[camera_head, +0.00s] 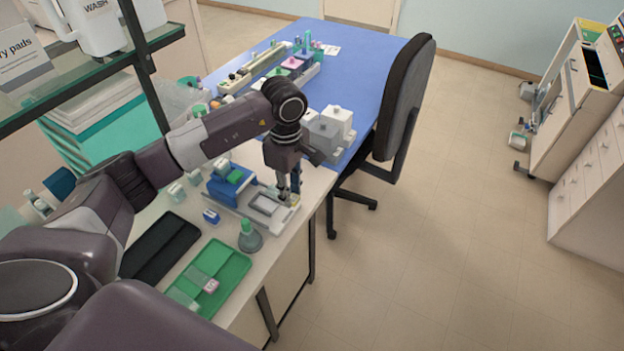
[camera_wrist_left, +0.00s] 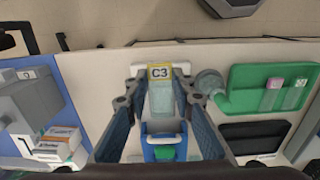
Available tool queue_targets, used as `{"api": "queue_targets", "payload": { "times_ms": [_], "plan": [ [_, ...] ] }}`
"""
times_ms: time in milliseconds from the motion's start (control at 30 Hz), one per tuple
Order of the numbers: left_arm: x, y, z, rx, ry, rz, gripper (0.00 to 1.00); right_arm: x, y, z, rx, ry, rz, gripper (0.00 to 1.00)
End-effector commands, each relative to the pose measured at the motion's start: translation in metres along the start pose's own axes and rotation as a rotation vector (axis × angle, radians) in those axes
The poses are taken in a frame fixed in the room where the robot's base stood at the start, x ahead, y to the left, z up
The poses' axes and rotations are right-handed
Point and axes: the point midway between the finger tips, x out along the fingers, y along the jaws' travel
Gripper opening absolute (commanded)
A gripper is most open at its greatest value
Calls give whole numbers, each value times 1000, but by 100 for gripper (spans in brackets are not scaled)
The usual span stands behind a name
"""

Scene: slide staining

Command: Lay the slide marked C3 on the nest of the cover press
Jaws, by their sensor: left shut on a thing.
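The slide marked C3 (camera_wrist_left: 161,98) shows in the left wrist view as a clear strip with a yellow label, between the blue fingers of my left gripper (camera_wrist_left: 158,103). In the head view my left gripper (camera_head: 289,197) is low over the right end of the cover press, shut on the slide; its yellow end (camera_head: 295,201) shows by the fingertips. The cover press (camera_head: 230,187) has a blue body and a pale base with a framed nest (camera_head: 264,206). The slide appears over or just above the base; I cannot tell whether it touches. My right gripper is out of view.
A green tray (camera_head: 232,266) with slides and a dark tray (camera_head: 152,255) lie nearer me. A green-capped flask (camera_head: 250,240) stands beside the press near the bench edge. Grey-white boxes (camera_head: 325,135) and a chair (camera_head: 405,95) are beyond.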

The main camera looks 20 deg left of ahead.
Motion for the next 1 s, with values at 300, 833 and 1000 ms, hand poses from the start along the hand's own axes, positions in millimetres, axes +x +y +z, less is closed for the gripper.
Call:
{"api": "queue_targets", "payload": {
  "times_ms": [300, 833, 1000],
  "plan": [
    [18, -2, -3, -3, 0, -1, 0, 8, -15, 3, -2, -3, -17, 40],
    [52, -1, -13, -5, 0, -1, 0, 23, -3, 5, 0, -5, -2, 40],
    [57, -2, -26, -5, 0, -1, 0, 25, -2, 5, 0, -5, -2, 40]
  ]
}}
